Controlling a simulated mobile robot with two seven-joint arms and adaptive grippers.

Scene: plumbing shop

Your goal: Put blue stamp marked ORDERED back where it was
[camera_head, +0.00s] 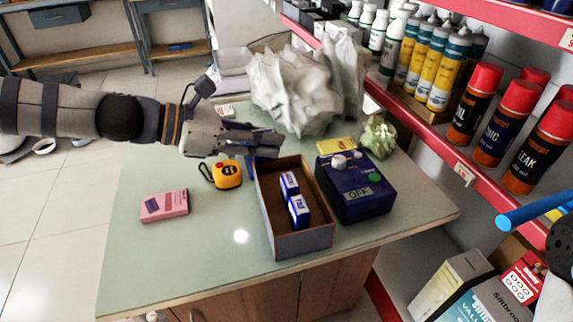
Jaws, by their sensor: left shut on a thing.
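My left gripper (268,143) comes in from the left and is over the far end of an open brown box (306,243). It is shut on a small blue thing, the blue stamp (264,153), mostly hidden by the fingers. Its marking cannot be read. Inside the box, two blue-and-white blocks (299,212) stand one behind the other, below and nearer than the gripper. The far end of the box is partly hidden by the gripper. My right gripper is not clearly in view.
A dark blue device (365,207) with knobs stands right of the box. A yellow tape measure (228,175) and pink pad (164,206) lie left. Crumpled white sheeting (295,88) stands behind. A red-edged shelf (440,142) with bottles runs along the right. The counter's front left is clear.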

